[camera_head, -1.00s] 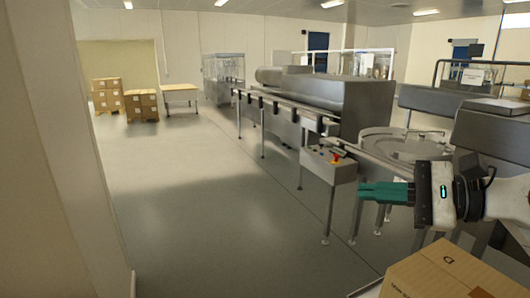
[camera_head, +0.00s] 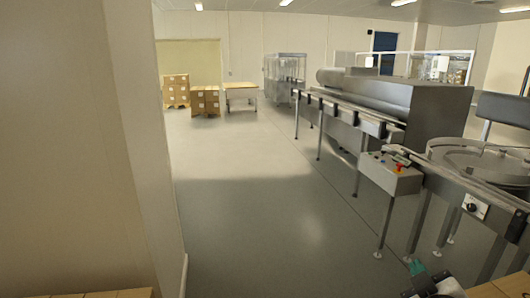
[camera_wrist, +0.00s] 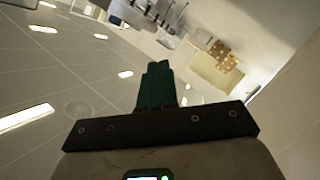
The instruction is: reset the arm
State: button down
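My gripper (camera_head: 416,268) shows at the bottom right of the head view, mostly cut off by the lower edge. No object is held.
A wall (camera_head: 95,130) fills the left. A steel conveyor line with a control box (camera_head: 392,173) and a round table (camera_head: 480,165) stands at right. Cardboard surfaces (camera_head: 105,294) show at the bottom edge. Stacked boxes (camera_head: 205,100) stand far back. The middle floor is clear.

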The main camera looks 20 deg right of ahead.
jog(key=s+a+f+m+g+y, duration=0.1)
jog(key=s+a+f+g+y, duration=0.3)
jog(key=f, duration=0.6)
jog(key=s+a+f+m+g+y, duration=0.1)
jog(key=s+a+f+g+y, duration=0.15)
jog(key=s+a+f, duration=0.5)
jog(key=s+a+f+g+y, duration=0.1)
jog(key=s+a+f+g, duration=0.1)
jog(key=s+f, duration=0.2)
jog(key=s+a+f+g, duration=0.1)
jog(key=s+f+g, duration=0.2)
jog(key=s+f, duration=0.2)
jog(key=s, duration=0.2)
jog(key=shift+s+a+y, duration=0.35)
jog(key=shift+g, duration=0.25)
